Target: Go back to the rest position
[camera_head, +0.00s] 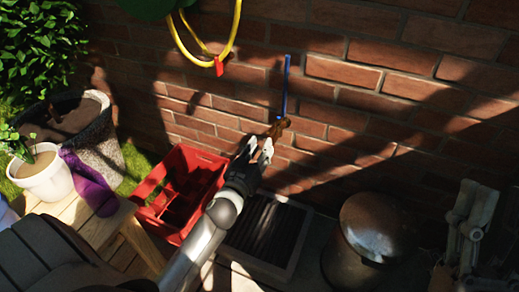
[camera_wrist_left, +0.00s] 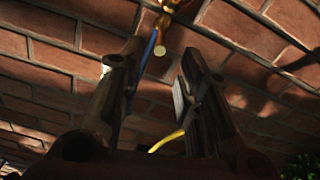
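My left gripper (camera_head: 258,150) is in the middle of the head view, in front of the brick wall. Its arm comes up from the bottom. Its two fingers are apart with nothing held between them. A brass tap (camera_head: 277,128) on the wall is just beyond the fingertips, with a blue pipe (camera_head: 287,88) rising above it. In the left wrist view, the open fingers (camera_wrist_left: 155,85) frame the wall, and the tap (camera_wrist_left: 165,22) is at the top, past the tips.
A red crate (camera_head: 215,172) stands below the gripper, beside a dark grate (camera_head: 296,255). A metal bin (camera_head: 372,240) is at right. A wooden stool (camera_head: 72,212) bears a white pot (camera_head: 45,178) and a purple item (camera_head: 92,185). A yellow hose (camera_head: 236,30) hangs above.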

